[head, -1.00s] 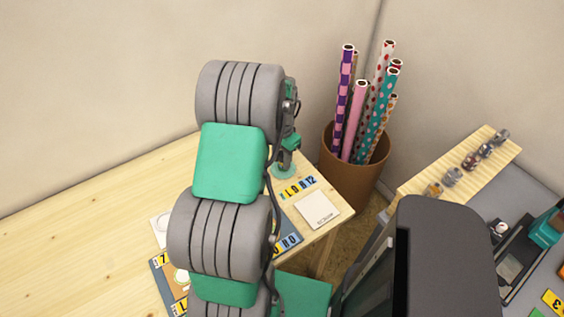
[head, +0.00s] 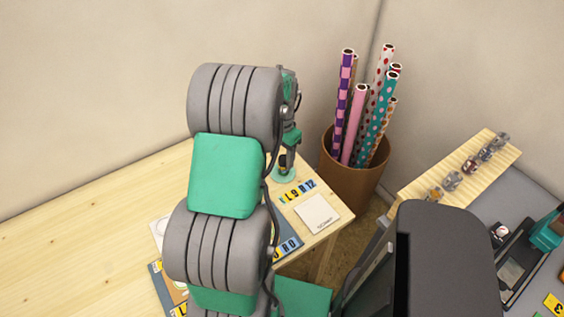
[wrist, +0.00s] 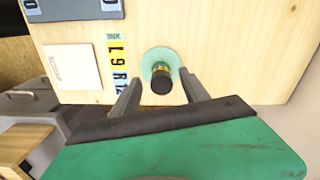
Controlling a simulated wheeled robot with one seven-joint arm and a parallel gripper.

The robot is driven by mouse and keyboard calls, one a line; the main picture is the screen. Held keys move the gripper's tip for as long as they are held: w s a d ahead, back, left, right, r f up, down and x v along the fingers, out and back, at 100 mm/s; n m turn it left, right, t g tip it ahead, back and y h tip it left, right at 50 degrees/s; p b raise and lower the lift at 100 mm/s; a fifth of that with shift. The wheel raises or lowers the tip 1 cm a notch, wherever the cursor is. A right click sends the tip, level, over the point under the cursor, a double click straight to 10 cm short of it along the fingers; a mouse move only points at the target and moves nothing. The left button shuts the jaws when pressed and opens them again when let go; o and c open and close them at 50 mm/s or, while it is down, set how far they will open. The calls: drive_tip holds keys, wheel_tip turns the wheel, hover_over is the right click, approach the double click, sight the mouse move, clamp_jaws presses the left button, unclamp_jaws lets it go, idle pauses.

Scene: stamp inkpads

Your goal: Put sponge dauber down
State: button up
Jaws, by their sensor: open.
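The sponge dauber (wrist: 161,80) shows in the wrist view as a dark round end with a brass-coloured band, standing on a round pale green pad (wrist: 151,60) on the wooden table. In the head view the dauber (head: 283,161) is a small dark and yellow shape on the green pad (head: 284,176), just below my gripper. My gripper (wrist: 160,92) is open, with one finger on each side of the dauber and a visible gap to both. The dauber's lower end is hidden in the wrist view.
A white card (head: 317,213) and a strip of letter and number tiles (head: 298,190) lie beside the pad on the table (head: 85,215). A brown bin (head: 352,181) of patterned rolls stands past the table's right edge. The table's left part is clear.

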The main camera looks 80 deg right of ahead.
sight(282, 159)
wheel_tip(282, 159, up, 8)
drive_tip(key=r, duration=0.1)
drive_tip(key=w+a+r+n+t+h, duration=0.1)
drive_tip(key=w+a+r+n, duration=0.1)
drive_tip(key=w+a+n, duration=0.65)
drive_tip(key=w+a+r+n, duration=0.3)
drive_tip(key=w+a, duration=0.9)
drive_tip(key=w, duration=0.3)
drive_tip(key=a+f+n+t+y, duration=0.1)
drive_tip(key=a+n, duration=1.1)
drive_tip(key=a, duration=1.4)
drive_tip(key=shift+a+t+b, duration=0.2)
drive_tip(key=shift+t+b, duration=0.15)
drive_tip(key=shift+t, duration=0.25)
drive_tip(key=shift+w+f, duration=0.1)
